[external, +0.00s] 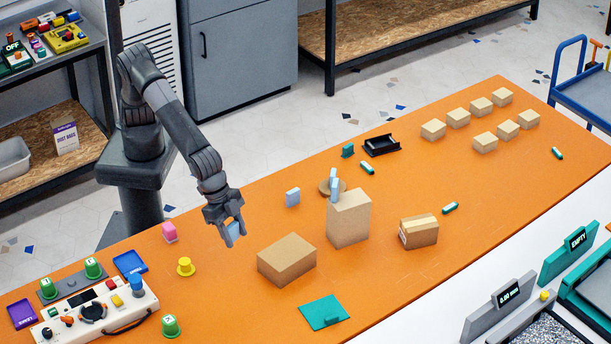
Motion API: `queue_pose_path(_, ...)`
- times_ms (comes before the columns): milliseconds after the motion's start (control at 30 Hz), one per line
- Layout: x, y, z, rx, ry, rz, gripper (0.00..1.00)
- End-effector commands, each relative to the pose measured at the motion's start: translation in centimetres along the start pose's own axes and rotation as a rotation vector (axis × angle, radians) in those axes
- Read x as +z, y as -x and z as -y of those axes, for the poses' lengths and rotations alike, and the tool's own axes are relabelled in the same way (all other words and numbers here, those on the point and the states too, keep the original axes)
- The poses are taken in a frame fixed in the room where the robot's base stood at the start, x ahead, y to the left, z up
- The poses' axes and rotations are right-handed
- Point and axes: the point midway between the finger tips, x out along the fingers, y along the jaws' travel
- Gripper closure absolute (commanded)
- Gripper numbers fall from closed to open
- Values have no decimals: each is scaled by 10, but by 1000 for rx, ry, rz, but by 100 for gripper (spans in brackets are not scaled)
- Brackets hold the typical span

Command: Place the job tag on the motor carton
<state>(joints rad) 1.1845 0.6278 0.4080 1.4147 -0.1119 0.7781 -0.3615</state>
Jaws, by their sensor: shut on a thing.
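My gripper (228,226) points down over the orange table, left of the cartons. It is shut on a light blue tag (234,234), partly hidden by the fingers. Three brown cartons are near: a low wide carton (287,260), a tall carton (349,219) and a small labelled carton (419,231). I cannot tell which is the motor carton. The held tag is apart from all of them.
A teal mat (324,312) lies in front. Several small boxes (433,129) stand far right.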

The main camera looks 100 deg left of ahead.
Motion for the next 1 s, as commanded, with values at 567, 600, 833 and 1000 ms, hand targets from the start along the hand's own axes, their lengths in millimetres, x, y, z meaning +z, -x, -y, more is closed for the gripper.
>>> queue_pose_path(567, -39, -47, 101, -32, 71, -1, 78)
queue_pose_path(600, -42, -54, 108, -33, 70, 0, 78)
queue_pose_path(833, -54, -77, 129, -29, 68, -1, 78)
queue_pose_path(1000, -51, -87, 131, -30, 65, -1, 78)
